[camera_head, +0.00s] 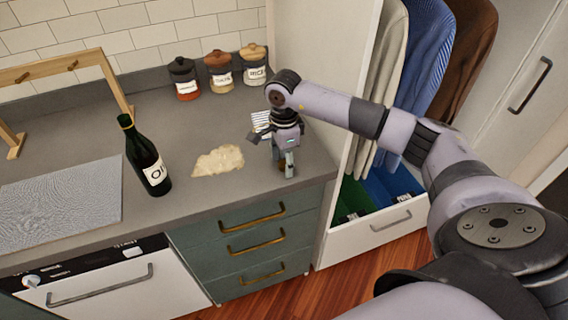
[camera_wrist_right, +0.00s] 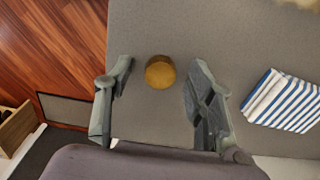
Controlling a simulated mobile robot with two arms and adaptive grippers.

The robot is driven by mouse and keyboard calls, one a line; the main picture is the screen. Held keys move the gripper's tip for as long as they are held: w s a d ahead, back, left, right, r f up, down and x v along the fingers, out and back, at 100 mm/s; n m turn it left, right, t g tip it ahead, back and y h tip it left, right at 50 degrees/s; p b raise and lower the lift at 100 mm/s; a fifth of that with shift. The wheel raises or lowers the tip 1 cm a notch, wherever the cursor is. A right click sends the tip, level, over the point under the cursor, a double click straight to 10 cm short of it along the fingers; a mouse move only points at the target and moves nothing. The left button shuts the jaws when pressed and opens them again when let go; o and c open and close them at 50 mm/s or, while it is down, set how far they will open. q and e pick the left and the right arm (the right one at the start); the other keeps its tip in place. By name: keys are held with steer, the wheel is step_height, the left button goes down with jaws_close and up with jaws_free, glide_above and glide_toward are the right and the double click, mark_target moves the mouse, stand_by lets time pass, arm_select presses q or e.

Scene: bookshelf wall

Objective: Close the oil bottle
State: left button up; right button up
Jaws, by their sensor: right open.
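The oil bottle (camera_head: 146,160) is dark green with a white label and stands upright on the grey counter, left of the middle in the head view. Its mouth is too small to read clearly. A round brown cork-like stopper (camera_wrist_right: 160,73) is on the counter, seen from above in the right wrist view. My right gripper (camera_head: 287,168) points down over the counter near its front right edge, far to the right of the bottle. In the right wrist view, its open fingers (camera_wrist_right: 160,66) are on either side of the stopper, with gaps to both. My left gripper is not in view.
A beige spill-like patch (camera_head: 218,161) lies between the bottle and my right gripper. A blue-striped cloth (camera_wrist_right: 284,101) is beside the gripper. Several lidded jars (camera_head: 219,72) stand at the back. A wooden rack (camera_head: 60,66) and textured grey mat (camera_head: 62,205) are at the left.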

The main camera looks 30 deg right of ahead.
steer(key=c, duration=0.8)
steer(key=shift+r, duration=0.15)
steer(key=shift+w+r, duration=0.1)
steer(key=shift+r, duration=0.55)
step_height(320, 180, up, 13)
steer(key=b, duration=0.3)
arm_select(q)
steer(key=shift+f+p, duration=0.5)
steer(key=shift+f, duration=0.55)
arm_select(e)
step_height(320, 180, up, 6)
steer(key=f, duration=0.1)
glide_above(284, 163)
steer(key=shift+r, duration=0.25)
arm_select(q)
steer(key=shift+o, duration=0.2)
